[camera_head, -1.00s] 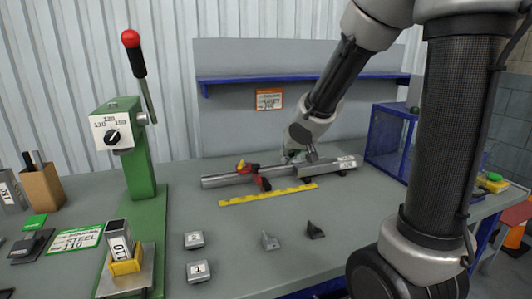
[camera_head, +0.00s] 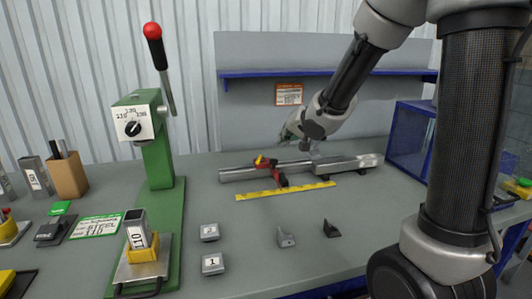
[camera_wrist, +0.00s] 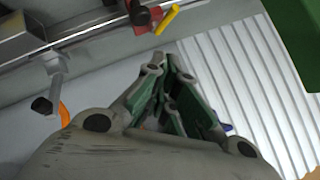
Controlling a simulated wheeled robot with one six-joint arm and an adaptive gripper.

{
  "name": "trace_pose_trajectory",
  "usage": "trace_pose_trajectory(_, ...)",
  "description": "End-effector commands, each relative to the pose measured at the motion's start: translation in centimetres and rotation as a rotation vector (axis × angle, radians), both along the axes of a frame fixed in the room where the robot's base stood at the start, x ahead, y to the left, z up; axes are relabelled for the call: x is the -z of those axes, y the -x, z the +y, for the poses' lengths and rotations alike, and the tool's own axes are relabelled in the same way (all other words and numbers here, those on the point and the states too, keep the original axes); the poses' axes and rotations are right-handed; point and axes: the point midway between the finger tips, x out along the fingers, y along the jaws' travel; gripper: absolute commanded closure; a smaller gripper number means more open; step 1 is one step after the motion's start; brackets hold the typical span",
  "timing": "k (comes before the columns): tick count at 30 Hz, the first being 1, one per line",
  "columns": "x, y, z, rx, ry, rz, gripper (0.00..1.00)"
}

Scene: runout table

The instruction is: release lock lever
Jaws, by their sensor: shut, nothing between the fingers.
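A red stop (camera_head: 279,180) sits on a grey rail (camera_head: 240,174). A small yellow lever (camera_head: 259,159) shows at its top left. In the wrist view the yellow lever (camera_wrist: 168,18) sticks out from the red stop (camera_wrist: 142,27) near the top edge. My gripper (camera_head: 290,131) is above and behind the rail, to the right of the lever, and partly hidden by my wrist. In the wrist view my gripper (camera_wrist: 168,75) has its green-padded fingers together, empty and apart from the lever.
A yellow scale strip (camera_head: 285,191) lies in front of the rail. A green press (camera_head: 158,170) with a red-knobbed handle stands at the left. A blue-framed box (camera_head: 412,142) is at the right. Blocks 1 (camera_head: 213,264) and 2 (camera_head: 209,232) lie in front.

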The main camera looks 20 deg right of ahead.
Motion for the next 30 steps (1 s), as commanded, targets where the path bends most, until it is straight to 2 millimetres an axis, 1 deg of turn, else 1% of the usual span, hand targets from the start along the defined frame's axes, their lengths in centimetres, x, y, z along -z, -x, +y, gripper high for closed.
trace_pose_trajectory(3,1.7,-2.0,0.8,-0.002,0.001,0.005,1.0)
trace_pose_trajectory(10,4.5,-5.6,2.1,-0.002,0.001,0.004,1.0)
trace_pose_trajectory(13,5.8,-5.6,3.1,-0.002,0.0,0.002,1.0)
trace_pose_trajectory(18,7.1,-5.8,4.0,-0.002,0.0,0.001,1.0)
trace_pose_trajectory(30,7.4,-5.8,4.2,0.0,0.001,-0.001,1.0)
